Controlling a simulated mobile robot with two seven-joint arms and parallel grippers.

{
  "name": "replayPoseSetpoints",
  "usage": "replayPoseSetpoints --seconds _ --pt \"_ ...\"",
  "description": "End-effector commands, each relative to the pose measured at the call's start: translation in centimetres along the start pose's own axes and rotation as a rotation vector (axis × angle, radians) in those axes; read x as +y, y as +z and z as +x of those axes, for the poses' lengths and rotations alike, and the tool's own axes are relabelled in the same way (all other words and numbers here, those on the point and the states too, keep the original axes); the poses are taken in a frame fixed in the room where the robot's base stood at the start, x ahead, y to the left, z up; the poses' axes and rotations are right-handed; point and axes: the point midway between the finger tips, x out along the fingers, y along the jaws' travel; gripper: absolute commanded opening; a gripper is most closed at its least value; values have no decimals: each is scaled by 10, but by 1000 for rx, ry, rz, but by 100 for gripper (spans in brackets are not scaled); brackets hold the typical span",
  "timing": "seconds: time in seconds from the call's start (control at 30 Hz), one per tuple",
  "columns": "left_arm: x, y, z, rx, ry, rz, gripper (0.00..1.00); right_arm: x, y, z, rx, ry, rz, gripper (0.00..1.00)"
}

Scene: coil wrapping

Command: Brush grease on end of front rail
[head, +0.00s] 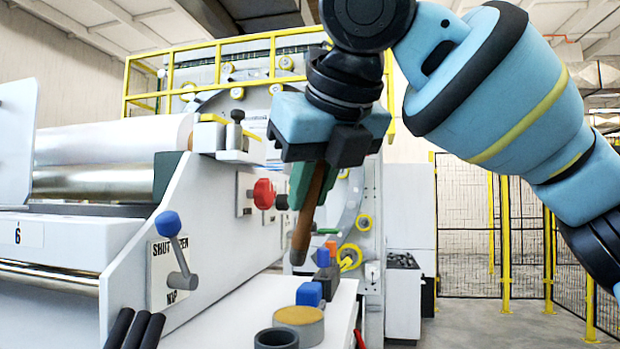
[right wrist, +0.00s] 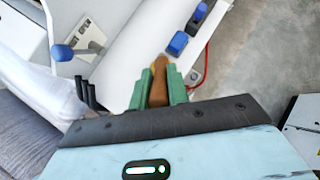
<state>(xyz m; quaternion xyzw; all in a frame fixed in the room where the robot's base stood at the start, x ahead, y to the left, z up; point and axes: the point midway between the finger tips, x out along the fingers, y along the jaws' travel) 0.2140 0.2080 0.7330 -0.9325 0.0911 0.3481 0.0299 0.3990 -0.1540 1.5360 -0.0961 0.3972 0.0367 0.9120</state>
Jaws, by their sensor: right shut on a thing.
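My right gripper (head: 304,185) hangs from the upper middle of the head view, its green fingers shut on a brown brush (head: 310,215). The brush slants down, its lower end in the air above the white ledge (head: 340,310). In the right wrist view the brush (right wrist: 158,88) sits between the green fingers (right wrist: 158,75). A round tin with a tan top (head: 300,318) and a dark cup (head: 275,338) stand on the ledge below. A long metal bar (head: 50,277) runs along the machine's front at left; I cannot tell whether it is the front rail. My left gripper is out of view.
A blue-knobbed lever (head: 178,255) and several black bars (head: 135,330) stick out at lower left. A red knob (head: 264,194) is on the machine's side panel. Blue blocks (head: 309,294) sit on the ledge. Open floor (head: 480,320) lies to the right.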

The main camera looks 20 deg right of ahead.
Motion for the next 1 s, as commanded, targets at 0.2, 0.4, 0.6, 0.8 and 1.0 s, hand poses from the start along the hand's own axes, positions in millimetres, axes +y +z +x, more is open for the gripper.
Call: replayPoseSetpoints --seconds 0.2,0.4,0.6,0.8,1.0 --pt "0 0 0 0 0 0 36 3 -15 17 4 0 -2 0" --pt "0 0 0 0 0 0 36 5 -26 29 3 0 0 0" --pt "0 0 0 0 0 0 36 6 -32 36 3 1 0 0" --pt "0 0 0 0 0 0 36 7 -33 37 3 1 0 0" --pt "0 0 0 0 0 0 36 7 -33 36 3 1 0 0"
